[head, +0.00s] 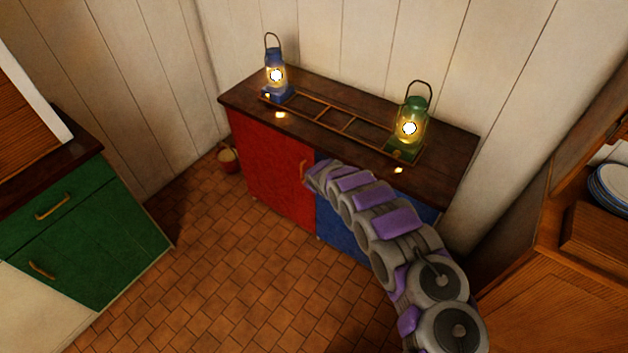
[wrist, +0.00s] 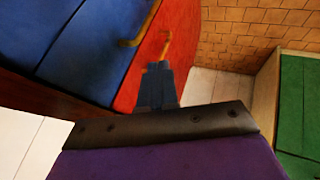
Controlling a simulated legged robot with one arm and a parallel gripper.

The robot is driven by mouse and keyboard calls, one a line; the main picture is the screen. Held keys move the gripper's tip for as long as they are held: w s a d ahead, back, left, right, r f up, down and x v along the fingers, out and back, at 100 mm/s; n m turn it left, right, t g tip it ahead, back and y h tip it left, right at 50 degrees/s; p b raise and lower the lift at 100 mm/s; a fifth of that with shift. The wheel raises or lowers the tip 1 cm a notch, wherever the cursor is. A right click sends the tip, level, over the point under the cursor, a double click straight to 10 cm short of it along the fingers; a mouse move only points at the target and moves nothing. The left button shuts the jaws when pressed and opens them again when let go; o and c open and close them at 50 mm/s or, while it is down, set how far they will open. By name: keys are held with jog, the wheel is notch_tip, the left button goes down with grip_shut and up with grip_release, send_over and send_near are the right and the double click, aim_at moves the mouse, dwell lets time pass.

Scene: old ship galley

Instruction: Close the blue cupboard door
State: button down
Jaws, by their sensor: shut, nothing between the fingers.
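The blue cupboard door (head: 338,232) is the right door of the low cupboard under a dark wooden top. My arm covers much of it in the head view, and I cannot tell whether it stands slightly ajar. It also fills the upper left of the wrist view (wrist: 100,50), with a brass handle (wrist: 138,32) near its edge beside the red door. My gripper (head: 312,178) is at the cupboard front, near where the red and blue doors meet. In the wrist view its fingers (wrist: 157,82) are together and empty, in front of the red door. Contact is unclear.
The red door (head: 275,170) is on the left. A blue lantern (head: 276,78) and a green lantern (head: 410,122) stand on the top with a wooden rack. A green cabinet (head: 85,245) is at left, a wooden cabinet (head: 560,290) at right. Tiled floor (head: 220,265) is clear between.

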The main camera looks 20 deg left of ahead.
jog(key=shift+s+r+p, duration=1.4)
jog(key=shift+s+r, duration=1)
jog(key=shift+r, duration=0.45)
jog(key=w+d+r+m+h, duration=0.2)
jog(key=d+r, duration=0.5)
jog(key=d, duration=0.4)
jog(key=w+d+r+m+h, duration=0.25)
jog(key=d+r, duration=0.35)
jog(key=d, duration=0.4)
jog(key=s+d+r+m+g+h, duration=0.1)
jog(key=s+d+r+m+h, duration=0.15)
jog(key=s+d+r, duration=0.55)
jog(key=s+d+r+m+g+h, duration=0.1)
jog(key=s+d+r+m, duration=0.2)
jog(key=d+r, duration=0.5)
jog(key=s+d+r+m+g, duration=0.3)
jog(key=s+d, duration=0.5)
jog(key=s, duration=0.5)
jog(key=s+a+r+m+g+y, duration=0.1)
jog(key=s+y, duration=0.1)
jog(key=s, duration=1.1)
jog(key=s+a+m+g+y, duration=0.1)
jog(key=s+g, duration=0.1)
jog(key=s, duration=1.2)
jog(key=shift+s+a+r+y, duration=0.15)
jog(key=shift+a+r+y, duration=0.1)
jog(key=shift+r+y, duration=0.15)
